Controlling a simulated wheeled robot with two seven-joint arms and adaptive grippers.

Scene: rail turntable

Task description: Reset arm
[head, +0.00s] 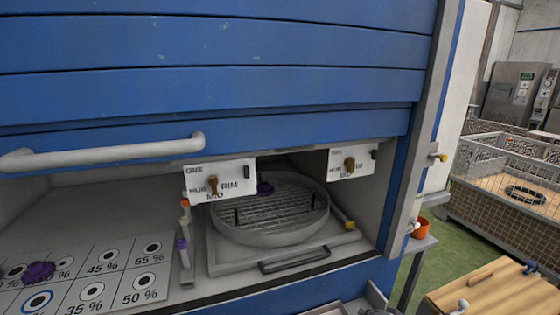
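Neither of my grippers can be made out in the head view. A round grey turntable (268,238) with a wire-grid top sits inside the blue cabinet, on a grey base with a dark front handle (295,259). Two short dark pins stand on its grid. A white panel (219,181) marked ONE, HUB, MID and RIM, with a brown lever, hangs at the upper left of the turntable. A similar panel (351,162) hangs at the upper right; its lettering is too small to read fully.
The blue slatted shutter (210,75) with a white bar handle (105,152) is raised above the opening. Left is a board (120,272) of percentage-marked spots with a purple piece (39,272). Right are an orange cup (420,228), wooden table (490,290) and wire cage (505,196).

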